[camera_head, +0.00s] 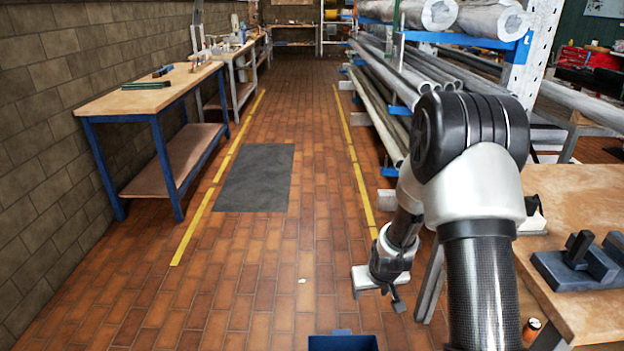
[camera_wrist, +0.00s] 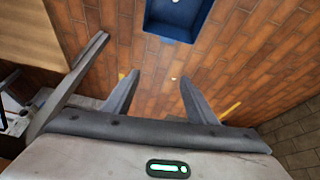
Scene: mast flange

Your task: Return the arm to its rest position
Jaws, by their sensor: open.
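My arm reaches forward from the lower right in the head view, bent at a black elbow joint, with its forearm hanging down. My gripper (camera_head: 385,288) is low over the brick floor, left of the wooden workbench at right. In the wrist view my gripper (camera_wrist: 159,80) has its two fingers spread wide with nothing between them but floor beyond. It is open and empty. Part of the forearm is hidden behind the elbow and upper arm in the head view.
A workbench (camera_head: 570,190) with dark blocks stands close at right. A rack of pipes (camera_head: 385,95) is behind the arm. A blue bin (camera_head: 343,343) shows at the bottom edge and in the wrist view (camera_wrist: 180,33). The aisle with a dark mat (camera_head: 255,178) is clear.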

